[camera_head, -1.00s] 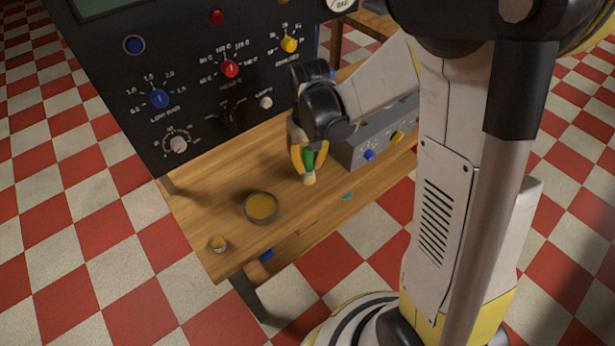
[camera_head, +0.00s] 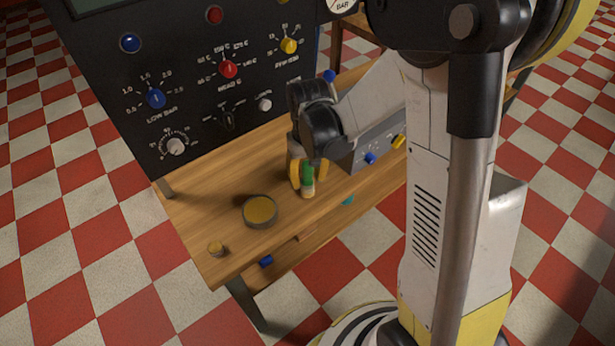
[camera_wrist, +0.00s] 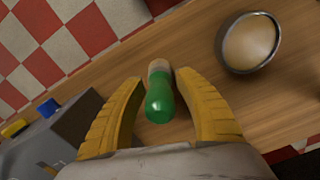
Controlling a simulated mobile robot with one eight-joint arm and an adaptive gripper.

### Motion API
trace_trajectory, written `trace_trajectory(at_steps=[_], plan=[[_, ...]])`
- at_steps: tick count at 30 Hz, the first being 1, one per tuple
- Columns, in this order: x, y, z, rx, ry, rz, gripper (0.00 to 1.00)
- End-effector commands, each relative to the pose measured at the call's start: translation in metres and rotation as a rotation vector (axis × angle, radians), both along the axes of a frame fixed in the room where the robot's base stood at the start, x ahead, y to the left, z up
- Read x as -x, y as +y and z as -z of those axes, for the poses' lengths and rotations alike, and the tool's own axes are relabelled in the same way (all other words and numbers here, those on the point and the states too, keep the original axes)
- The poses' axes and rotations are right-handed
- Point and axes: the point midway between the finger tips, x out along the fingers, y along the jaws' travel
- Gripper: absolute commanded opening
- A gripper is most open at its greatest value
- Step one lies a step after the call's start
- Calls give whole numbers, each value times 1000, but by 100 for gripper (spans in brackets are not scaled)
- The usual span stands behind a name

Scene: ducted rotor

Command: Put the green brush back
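The green brush (camera_head: 307,174) has a rounded green handle and a pale lower end. It looks roughly upright at the table, handle end up; whether its pale end touches the wood I cannot tell. My gripper (camera_head: 308,178) points down over it, with a yellow finger on each side. In the wrist view the brush (camera_wrist: 160,95) lies between the fingertips of my gripper (camera_wrist: 160,77), with a visible gap on the left and a small one on the right. The fingers stand apart and are open around the brush.
A grey box with coloured knobs (camera_head: 378,142) is right of my gripper. A black control panel (camera_head: 190,90) rises behind. Bare wood lies around the dish.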

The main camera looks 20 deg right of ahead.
Motion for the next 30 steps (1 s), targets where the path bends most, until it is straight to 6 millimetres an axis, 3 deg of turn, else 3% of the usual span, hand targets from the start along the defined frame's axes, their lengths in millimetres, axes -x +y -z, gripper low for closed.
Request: trace_trajectory(at_steps=[7,18,26,30], plan=[[0,0,-14,0,0,0,40],[1,0,-96,0,0,0,40],[2,0,-125,0,-6,0,40],[15,0,-148,0,-64,1,40]])
